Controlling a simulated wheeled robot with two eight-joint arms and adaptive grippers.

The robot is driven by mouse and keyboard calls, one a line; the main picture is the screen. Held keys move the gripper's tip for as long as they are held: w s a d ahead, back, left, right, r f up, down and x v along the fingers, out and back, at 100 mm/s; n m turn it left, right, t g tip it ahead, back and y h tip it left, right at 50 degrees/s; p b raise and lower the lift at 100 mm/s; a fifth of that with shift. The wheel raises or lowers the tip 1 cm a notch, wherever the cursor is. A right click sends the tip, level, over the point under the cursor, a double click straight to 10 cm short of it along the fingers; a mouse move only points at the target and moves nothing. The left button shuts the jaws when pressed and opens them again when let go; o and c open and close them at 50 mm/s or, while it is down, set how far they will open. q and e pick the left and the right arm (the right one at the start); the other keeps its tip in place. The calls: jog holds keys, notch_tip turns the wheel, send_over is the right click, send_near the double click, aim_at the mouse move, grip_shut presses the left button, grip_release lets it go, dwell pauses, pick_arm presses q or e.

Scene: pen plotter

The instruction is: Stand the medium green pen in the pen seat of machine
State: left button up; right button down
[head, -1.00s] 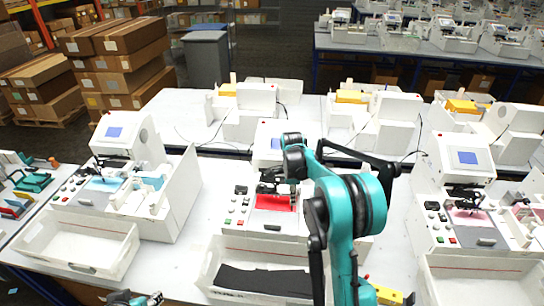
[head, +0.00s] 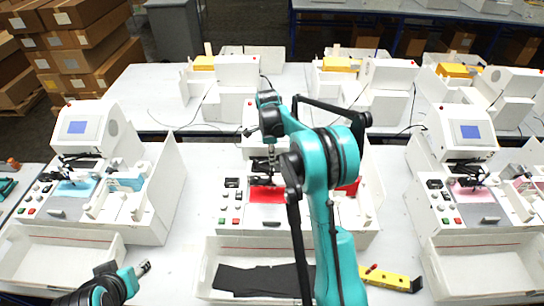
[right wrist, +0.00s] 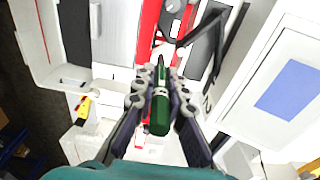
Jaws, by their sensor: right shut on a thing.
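The medium green pen (right wrist: 161,115) is between the fingers of my right gripper (right wrist: 160,82), seen in the right wrist view. The gripper is shut on it, and its narrow tip points away from the wrist. In the head view my right gripper (head: 271,152) hangs over the middle machine (head: 370,190), partly merged with dark parts there. I cannot make out the pen in that view. A red pad (head: 267,194) lies on this machine. The pen seat is not clearly seen. My left gripper (head: 140,269) is at the lower left; its jaws are too small to judge.
Similar machines stand at the left (head: 150,215) and right (head: 425,160). A white tray (head: 205,270) holding dark sheets is in front of the middle machine. A black lever (right wrist: 215,25) shows near the pen in the wrist view.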

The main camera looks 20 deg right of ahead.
aim_at(272, 167)
notch_tip(272, 167, down, 2)
jog(key=shift+s+b, duration=0.1)
jog(key=shift+b, duration=0.85)
jog(key=shift+f+b, duration=1.4)
jog(key=shift+f, duration=0.45)
jog(key=shift+b, duration=0.5)
notch_tip(272, 167, down, 6)
jog(key=b, duration=0.4)
jog(key=shift+f+b, duration=0.2)
jog(key=shift+b, duration=0.2)
dwell(1.2)
jog(key=c, duration=1.5)
grip_release()
jog(key=shift+r, duration=0.1)
jog(key=shift+r, duration=0.15)
